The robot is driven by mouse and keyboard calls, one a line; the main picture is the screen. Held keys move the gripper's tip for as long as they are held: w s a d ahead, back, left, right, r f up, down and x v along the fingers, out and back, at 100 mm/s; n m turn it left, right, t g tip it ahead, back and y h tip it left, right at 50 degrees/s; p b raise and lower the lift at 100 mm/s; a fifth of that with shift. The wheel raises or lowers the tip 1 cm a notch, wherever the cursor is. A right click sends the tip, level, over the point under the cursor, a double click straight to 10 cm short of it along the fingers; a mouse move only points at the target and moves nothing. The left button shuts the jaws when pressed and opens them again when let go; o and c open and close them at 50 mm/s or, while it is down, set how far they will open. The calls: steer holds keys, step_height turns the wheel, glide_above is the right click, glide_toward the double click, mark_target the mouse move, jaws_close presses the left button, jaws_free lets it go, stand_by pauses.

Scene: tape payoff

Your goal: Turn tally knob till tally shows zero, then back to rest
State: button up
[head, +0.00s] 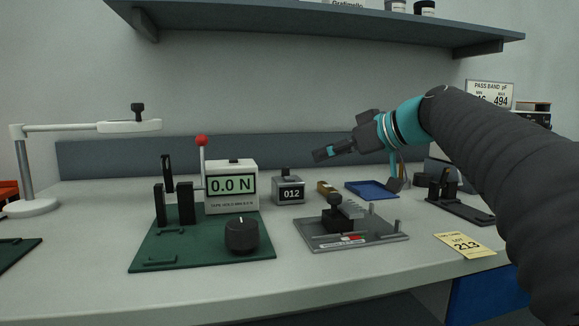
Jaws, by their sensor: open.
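The tally (289,191) is a small grey box on the bench, upright, with a dark display reading 012. A small dark knob (287,172) stands on its top. My gripper (326,154) is open and empty, in the air to the right of the tally and higher in the picture. Its fingers point left and slightly down, clear of the tally and the knob. The fingers overlap in this view, so the gap between them is hard to see.
A grey fixture (355,237) sits in front right. A blue tray (371,190) lies right. A shelf (320,22) hangs above.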

mark_target(286, 172)
steer(key=p+x, duration=0.1)
steer(key=x, duration=1.1)
steer(key=shift+f, duration=0.15)
jaws_close()
